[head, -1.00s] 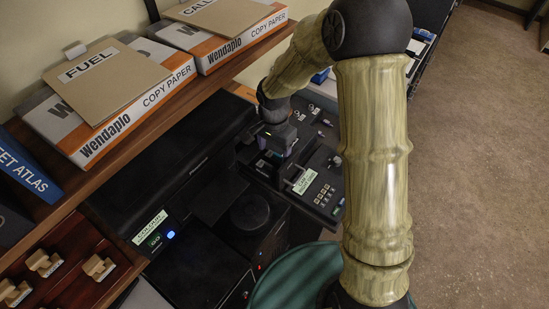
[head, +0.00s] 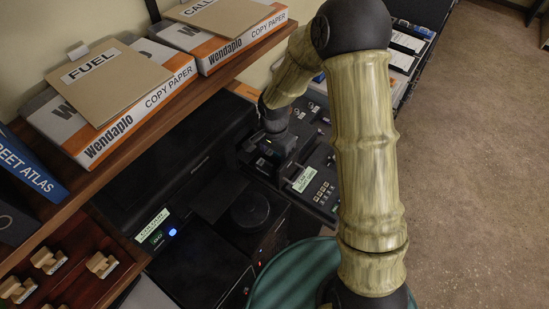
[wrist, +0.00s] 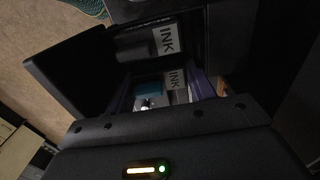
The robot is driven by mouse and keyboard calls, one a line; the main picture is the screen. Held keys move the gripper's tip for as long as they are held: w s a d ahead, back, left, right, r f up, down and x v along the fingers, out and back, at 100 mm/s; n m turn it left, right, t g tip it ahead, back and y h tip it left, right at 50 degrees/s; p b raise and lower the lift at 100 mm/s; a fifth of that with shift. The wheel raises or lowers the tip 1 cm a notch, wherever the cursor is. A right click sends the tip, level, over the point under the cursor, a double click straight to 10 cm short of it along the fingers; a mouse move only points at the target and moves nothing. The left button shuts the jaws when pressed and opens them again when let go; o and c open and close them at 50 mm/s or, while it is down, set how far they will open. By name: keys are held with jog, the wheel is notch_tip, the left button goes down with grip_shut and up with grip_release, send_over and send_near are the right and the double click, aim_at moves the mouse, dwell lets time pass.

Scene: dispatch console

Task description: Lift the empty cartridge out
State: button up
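My gripper (head: 276,158) is low over the dark console unit behind the black box, and its fingertips are hard to make out in the head view. In the wrist view my gripper (wrist: 158,35) has its two dark fingers wide apart. Between them shows a dark cartridge with a white INK label (wrist: 165,40). A second INK label (wrist: 177,80) lies nearer the palm, beside a light-blue part (wrist: 149,91) and purple edges. Whether either finger touches a cartridge cannot be told. Which cartridge is empty cannot be told.
A wooden shelf with copy-paper boxes (head: 150,95) overhangs on the left. A black panel (head: 303,181) with keys and a green-white label lies right of my gripper. A round black knob (head: 249,211) is in front. A teal seat (head: 300,277) stands below. Open floor is at right.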

jog(key=shift+r, duration=0.1)
jog(key=shift+c, duration=0.3)
notch_tip(320, 180, up, 9)
jog(key=shift+r+b, duration=0.1)
jog(key=shift+b, duration=1.15)
jog(key=shift+r, duration=0.35)
